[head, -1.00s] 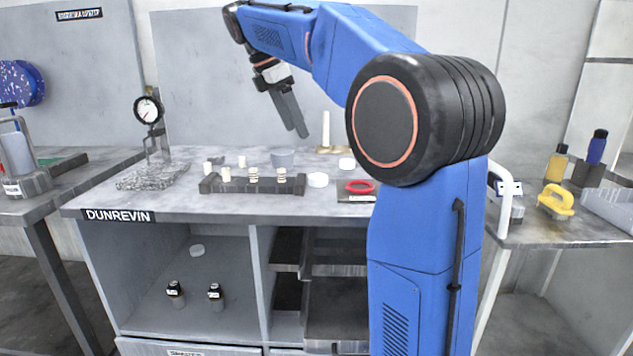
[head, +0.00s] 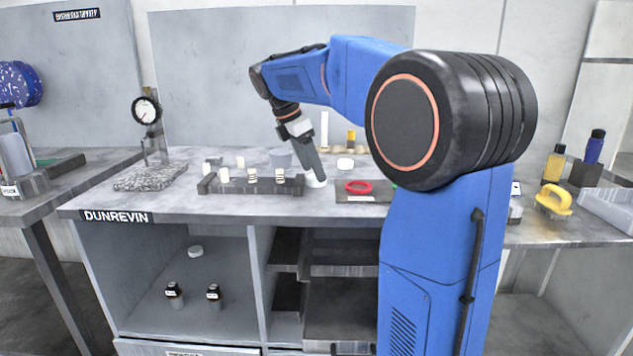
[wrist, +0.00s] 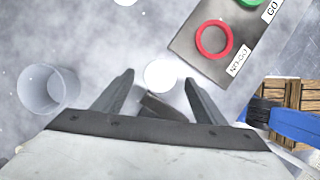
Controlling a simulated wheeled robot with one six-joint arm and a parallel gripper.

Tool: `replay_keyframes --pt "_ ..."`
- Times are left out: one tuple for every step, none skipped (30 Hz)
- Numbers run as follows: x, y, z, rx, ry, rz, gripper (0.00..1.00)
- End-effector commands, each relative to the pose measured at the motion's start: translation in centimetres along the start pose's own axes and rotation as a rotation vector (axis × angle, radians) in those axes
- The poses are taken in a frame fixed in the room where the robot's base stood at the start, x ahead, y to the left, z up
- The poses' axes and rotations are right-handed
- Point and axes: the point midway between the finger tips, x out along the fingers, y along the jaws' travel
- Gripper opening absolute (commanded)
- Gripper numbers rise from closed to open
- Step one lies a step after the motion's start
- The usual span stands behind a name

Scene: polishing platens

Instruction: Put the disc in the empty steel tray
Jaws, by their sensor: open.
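A white round disc (wrist: 160,74) lies flat on the grey bench. In the wrist view it shows between the tips of my open gripper (wrist: 159,82), with a finger on either side. Another white disc (head: 345,163) lies farther back. Grey metal tray-like shelves (head: 340,270) show in the bench's lower right bay; I cannot tell which is the empty steel tray.
A dark rack with pale pegs (head: 228,187) stands left of the disc. A grey cup (wrist: 47,88) stands to the left in the wrist view. A plate with a red ring (head: 358,187) lies to the right. A dial gauge (head: 145,110) stands on the left.

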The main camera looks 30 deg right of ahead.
Motion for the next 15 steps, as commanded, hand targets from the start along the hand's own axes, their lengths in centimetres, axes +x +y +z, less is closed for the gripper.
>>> replay_keyframes --pt "0.7 -0.1 0.0 0.001 0.000 -0.003 0.65" --pt "1.1 -0.1 0.1 0.001 0.000 -0.003 0.65" --pt "1.4 0.0 0.1 0.001 0.000 -0.001 0.65" --pt "1.7 0.0 0.0 0.001 0.000 -0.001 0.65" --pt "1.9 0.0 0.0 0.000 0.000 -0.001 0.65" --pt "2.0 0.0 0.0 0.000 0.000 -0.001 0.65" --pt "2.1 0.0 0.0 0.000 0.000 -0.001 0.65" --pt "2.1 0.0 0.0 0.000 0.000 -0.001 0.65" --pt "2.2 0.0 0.0 0.000 0.000 0.000 0.65" --pt "2.2 0.0 0.0 0.000 0.000 0.000 0.65" --pt "2.1 0.0 0.0 0.000 0.000 0.000 0.65" --pt "2.1 0.0 0.0 0.000 0.000 0.000 0.65" --pt "2.1 0.0 0.0 0.000 0.000 0.000 0.65" --pt "2.1 0.0 0.0 0.000 0.000 0.000 0.63" --pt "2.1 0.0 0.0 0.000 0.000 0.000 0.53"
